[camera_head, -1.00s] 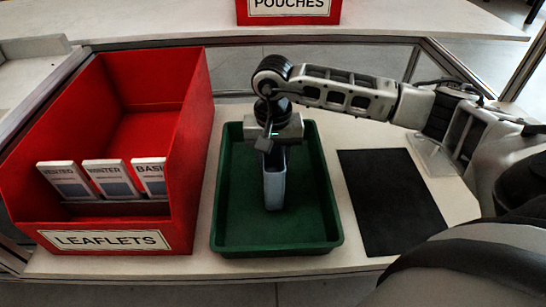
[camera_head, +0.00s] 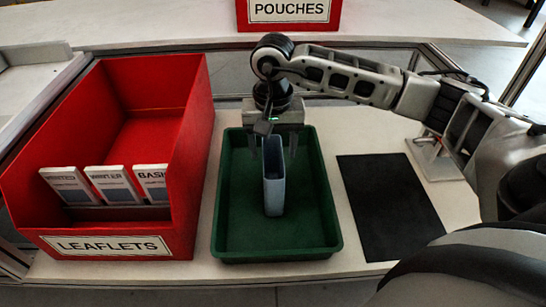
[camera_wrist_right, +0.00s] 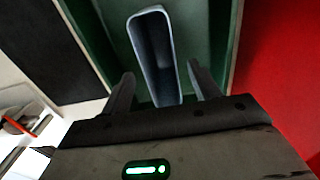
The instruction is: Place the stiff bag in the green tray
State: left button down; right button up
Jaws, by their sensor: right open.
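The stiff bag (camera_head: 273,186) is a narrow, pale blue-grey, open-topped pouch. It stands upright in the green tray (camera_head: 232,247), near the tray's middle. My right gripper (camera_head: 272,148) is above and behind it, pointing down into the tray. In the right wrist view the bag (camera_wrist_right: 155,52) stands just beyond the two spread fingers (camera_wrist_right: 160,88), with gaps on both sides. My right gripper is open and holds nothing. My left gripper is not in view.
A red bin (camera_head: 190,190) labelled LEAFLETS, holding several leaflets (camera_head: 110,186), stands left of the tray. A black mat (camera_head: 390,205) lies bare to the right. A red POUCHES bin (camera_head: 290,14) is at the back.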

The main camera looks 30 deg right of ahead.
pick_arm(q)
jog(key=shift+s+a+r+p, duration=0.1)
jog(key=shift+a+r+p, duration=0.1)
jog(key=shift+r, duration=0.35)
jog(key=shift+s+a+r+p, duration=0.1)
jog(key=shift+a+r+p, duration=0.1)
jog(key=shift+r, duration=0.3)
pick_arm(e)
notch_tip(320, 180, up, 7)
